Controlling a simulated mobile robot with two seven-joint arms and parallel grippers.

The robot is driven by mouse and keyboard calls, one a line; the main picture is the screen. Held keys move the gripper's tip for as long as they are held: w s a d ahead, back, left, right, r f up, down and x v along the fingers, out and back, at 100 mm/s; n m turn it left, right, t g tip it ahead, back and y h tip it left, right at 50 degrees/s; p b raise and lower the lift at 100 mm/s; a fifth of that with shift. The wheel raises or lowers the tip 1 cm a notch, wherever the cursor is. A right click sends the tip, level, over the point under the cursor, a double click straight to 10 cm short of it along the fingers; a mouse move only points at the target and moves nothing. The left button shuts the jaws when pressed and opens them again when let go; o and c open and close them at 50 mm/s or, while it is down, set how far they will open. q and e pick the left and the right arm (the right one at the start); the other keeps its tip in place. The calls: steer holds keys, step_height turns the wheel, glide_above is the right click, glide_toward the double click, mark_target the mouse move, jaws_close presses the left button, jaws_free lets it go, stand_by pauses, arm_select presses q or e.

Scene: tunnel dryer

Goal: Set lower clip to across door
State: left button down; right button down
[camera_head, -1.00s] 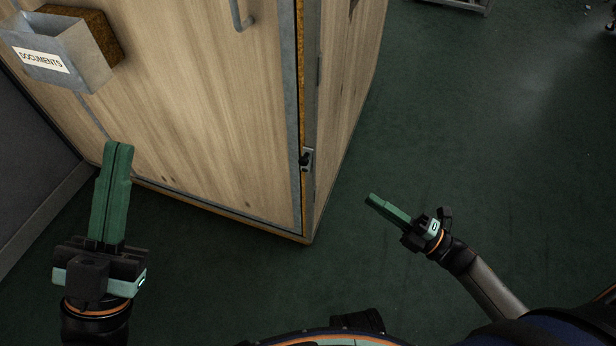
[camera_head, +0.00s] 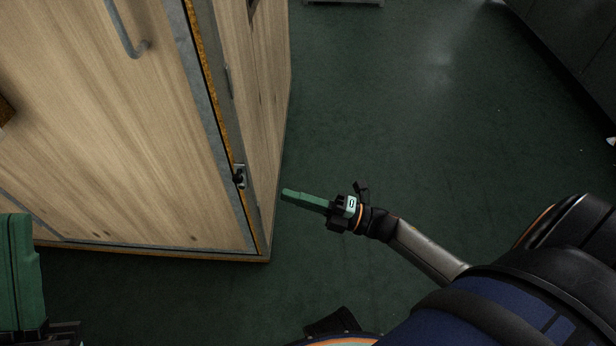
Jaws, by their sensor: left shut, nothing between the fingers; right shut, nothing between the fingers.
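The lower clip (camera_head: 239,177) is a small dark piece on a light metal plate at the cabinet's front vertical edge, low down beside the door (camera_head: 110,120). It is too small to tell which way it points. My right gripper (camera_head: 285,194) has green fingers, is shut and empty, and points left toward the cabinet edge. It is to the right of the clip and a little lower in the picture, apart from it. My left gripper (camera_head: 16,225) is shut and empty at the lower left, partly cut off by the picture's edge.
The wooden cabinet has a grey handle (camera_head: 128,35) on its door and a hinge-like strip (camera_head: 228,82) on its side. The dark green floor (camera_head: 400,120) is clear to the right. A grey unit (camera_head: 575,40) stands at the far upper right.

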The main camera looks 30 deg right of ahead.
steer(key=b+x, duration=0.1)
steer(key=x, duration=0.7)
steer(key=shift+w+a, duration=0.1)
steer(key=shift+a, duration=0.05)
